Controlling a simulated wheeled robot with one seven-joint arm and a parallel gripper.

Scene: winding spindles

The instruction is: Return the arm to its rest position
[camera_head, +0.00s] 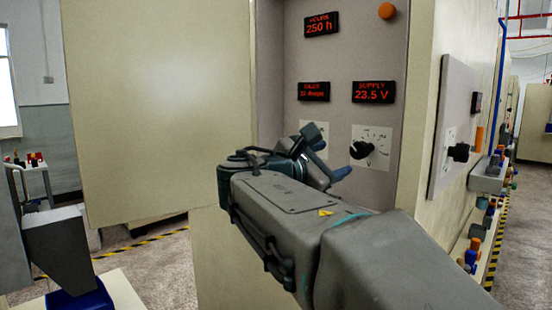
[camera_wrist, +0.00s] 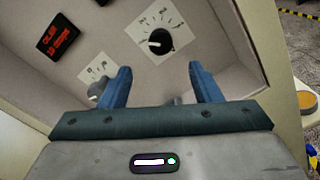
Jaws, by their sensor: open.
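My gripper (camera_head: 330,157) is at the end of my outstretched arm, in front of the grey control panel (camera_head: 345,70). In the wrist view its two blue fingers (camera_wrist: 157,88) stand apart with nothing between them. A black rotary knob (camera_head: 361,150) on a white dial plate is just right of the fingertips in the head view; the same knob (camera_wrist: 158,42) shows beyond the fingers in the wrist view. A second knob (camera_wrist: 97,90) lies by the left finger and is hidden behind my gripper in the head view. I cannot tell whether any finger touches the panel.
Red displays, such as the supply display (camera_head: 373,92), sit above the dials. An open cabinet door (camera_head: 160,100) stands left of my arm. A side panel (camera_head: 452,130) with a black knob juts out at the right. Grey floor shows at the far left and right.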

